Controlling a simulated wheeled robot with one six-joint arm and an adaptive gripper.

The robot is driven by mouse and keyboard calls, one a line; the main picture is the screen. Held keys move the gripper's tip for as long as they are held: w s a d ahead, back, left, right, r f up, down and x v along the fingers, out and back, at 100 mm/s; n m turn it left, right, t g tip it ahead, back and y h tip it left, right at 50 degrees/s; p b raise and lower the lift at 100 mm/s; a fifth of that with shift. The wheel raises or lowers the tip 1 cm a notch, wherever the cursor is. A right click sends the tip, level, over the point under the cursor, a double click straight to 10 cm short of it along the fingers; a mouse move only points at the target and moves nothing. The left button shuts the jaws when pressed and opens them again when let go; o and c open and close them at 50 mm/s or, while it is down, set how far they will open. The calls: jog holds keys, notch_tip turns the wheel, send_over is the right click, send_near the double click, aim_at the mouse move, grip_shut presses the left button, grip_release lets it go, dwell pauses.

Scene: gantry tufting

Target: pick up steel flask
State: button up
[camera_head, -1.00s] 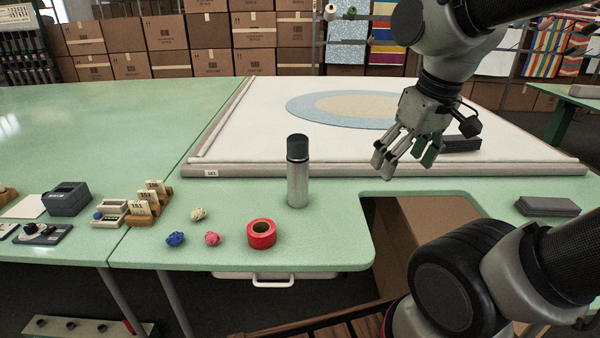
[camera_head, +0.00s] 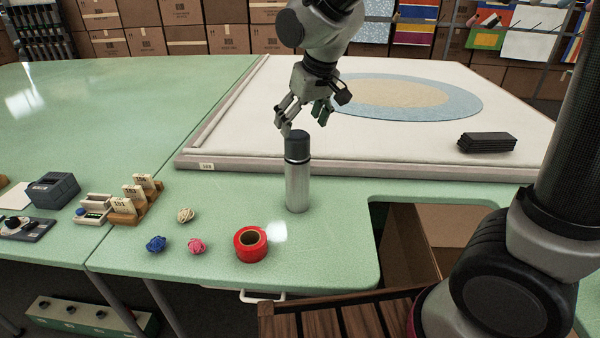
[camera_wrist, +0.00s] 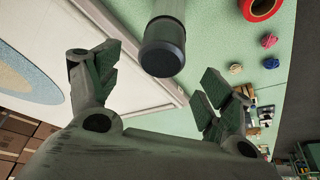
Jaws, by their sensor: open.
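The steel flask (camera_head: 297,185) stands upright on the green table, a silver cylinder with a black cap, close to the padded edge of the white frame. My gripper (camera_head: 303,122) is open and empty, just above and behind the flask's cap in the head view. In the wrist view, the flask (camera_wrist: 163,40) shows at the top middle with its black cap toward me. It lies ahead of the gap between the spread fingers of my gripper (camera_wrist: 160,88), with no finger seen touching it.
A red tape roll (camera_head: 250,244) lies in front of the flask, with blue (camera_head: 156,244), pink (camera_head: 197,246) and cream (camera_head: 186,215) yarn balls to its left. Numbered cards (camera_head: 130,200) stand farther left. Dark slabs (camera_head: 486,142) lie on the white framed cloth (camera_head: 400,140). The table has a cut-out at right.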

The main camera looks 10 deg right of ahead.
aim_at(298, 134)
jog(key=x, duration=0.5)
jog(key=shift+f, duration=0.2)
grip_shut()
